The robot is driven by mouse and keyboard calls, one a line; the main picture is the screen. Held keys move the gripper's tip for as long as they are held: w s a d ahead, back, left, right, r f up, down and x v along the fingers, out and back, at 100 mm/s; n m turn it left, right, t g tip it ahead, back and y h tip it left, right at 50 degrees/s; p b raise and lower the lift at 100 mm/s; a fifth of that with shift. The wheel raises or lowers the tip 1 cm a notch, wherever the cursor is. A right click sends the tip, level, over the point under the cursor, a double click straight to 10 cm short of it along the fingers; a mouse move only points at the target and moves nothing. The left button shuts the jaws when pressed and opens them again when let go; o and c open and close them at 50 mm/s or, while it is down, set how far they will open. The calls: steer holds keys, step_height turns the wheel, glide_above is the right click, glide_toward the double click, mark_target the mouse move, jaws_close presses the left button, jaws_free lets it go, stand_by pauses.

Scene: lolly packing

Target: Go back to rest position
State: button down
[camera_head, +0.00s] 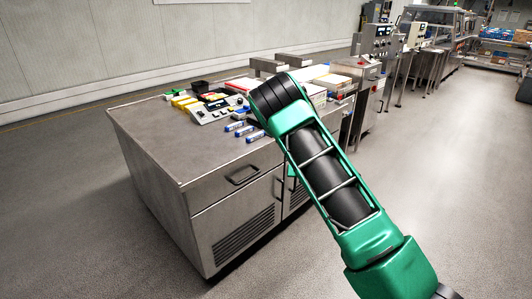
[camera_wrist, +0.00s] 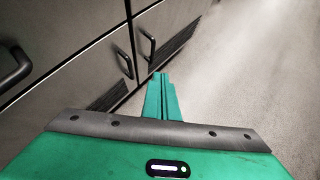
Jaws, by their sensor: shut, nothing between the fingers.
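In the wrist view my gripper (camera_wrist: 160,84) has its two green fingers together, with nothing between them. It points down past the cabinet front, with the floor beyond its tips. In the head view my green and black arm reaches from the lower right toward the front of the cabinet, and a small green part of it shows in front of the cabinet doors. The fingers cannot be made out clearly there.
A steel cabinet (camera_head: 150,130) carries several blue-and-white tubes (camera_head: 238,127), a control box (camera_head: 214,112), yellow items and a black tray (camera_head: 200,87). Its door handle (camera_wrist: 147,45) is close to my gripper. Machines stand behind. The floor (camera_head: 460,180) at right is clear.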

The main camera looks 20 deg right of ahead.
steer(key=s+d+r+m+g, duration=0.2)
steer(key=s+d+r+m, duration=0.1)
steer(key=s+r+m, duration=0.7)
steer(key=s+d+r+m+g, duration=0.3)
steer(key=s+r+m, duration=0.5)
steer(key=s, duration=0.4)
steer(key=s+a+r+m+g+y, duration=0.1)
steer(key=s+a+r+m, duration=0.2)
steer(key=s+m, duration=0.3)
steer(key=s+a+r+m+g+y, duration=0.1)
steer(key=s+m, duration=0.6)
steer(key=s, duration=1)
steer(key=s+a+r+m+g+y, duration=0.1)
steer(key=s+a+r+m, duration=0.3)
steer(key=s, duration=0.8)
steer(key=r+m+y, duration=0.1)
steer(key=m, duration=0.1)
steer(key=shift+s+a+r+m+g, duration=0.15)
steer(key=shift+s+a+m+g, duration=0.05)
steer(key=shift+a+m+g, duration=0.1)
steer(key=shift+w+f, duration=0.25)
steer(key=shift+w, duration=0.4)
